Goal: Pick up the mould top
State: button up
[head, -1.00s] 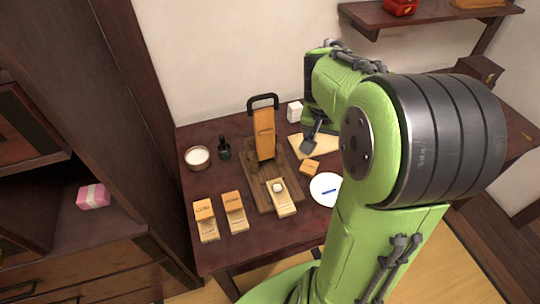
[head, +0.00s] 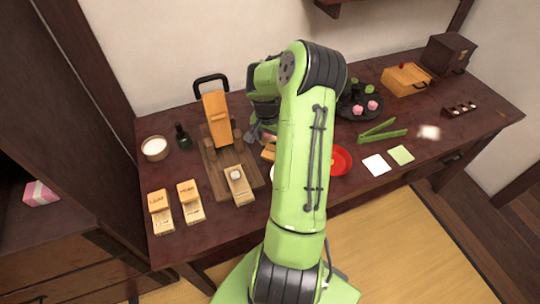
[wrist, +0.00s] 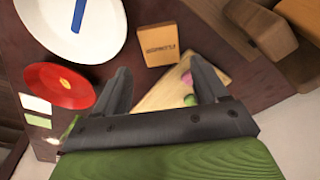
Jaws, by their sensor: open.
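A small orange-brown wooden block with a dark label, which looks like the loose mould top (wrist: 160,45), lies on the dark table beyond my fingertips in the wrist view. In the head view this mould top (head: 268,152) is partly hidden by my arm. A mould base (head: 240,188) with a pale lump on it lies on the press's board. Two more labelled mould tops (head: 158,200) (head: 189,190) rest on their bases at the front left. My gripper (wrist: 160,72) is open and empty, its fingers apart and short of the block; my arm mostly hides it in the head view.
An upright wooden press (head: 216,118) stands left of my gripper. A white plate (wrist: 75,25) with a blue stick and a red plate (wrist: 58,86) lie near the block. A pale board (wrist: 165,95) with pink and green lumps lies under the fingers. Green tongs (head: 383,132) lie right.

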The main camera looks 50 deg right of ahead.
aim_at(271, 151)
jog(key=f, duration=0.2)
jog(key=f+b, duration=0.1)
jog(key=f, duration=0.1)
jog(key=f+b, duration=0.1)
jog(key=f, duration=0.2)
jog(key=shift+w+d, duration=0.2)
jog(key=shift+d, duration=0.2)
jog(key=shift+r, duration=0.1)
jog(key=c, duration=0.8)
